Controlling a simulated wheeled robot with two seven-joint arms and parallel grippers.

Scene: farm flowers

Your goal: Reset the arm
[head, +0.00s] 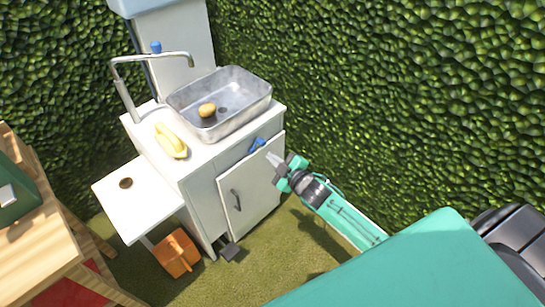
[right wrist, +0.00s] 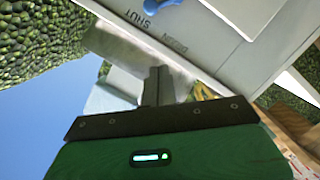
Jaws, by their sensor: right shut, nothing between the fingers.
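My right arm reaches in from the lower right in the head view. Its gripper (head: 275,160) is shut and empty, in front of the white sink cabinet (head: 203,187), near the blue knob (head: 257,144). I cannot tell whether it touches the cabinet. The blue knob also shows at the top of that view (right wrist: 162,4). My left gripper is not in view.
A metal basin (head: 243,95) with a round yellowish item (head: 207,110) sits on the cabinet. A yellow object (head: 171,141) lies beside it. An orange container (head: 177,252) is below the side shelf (head: 133,205). A wooden structure (head: 30,230) stands left; hedges enclose the back.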

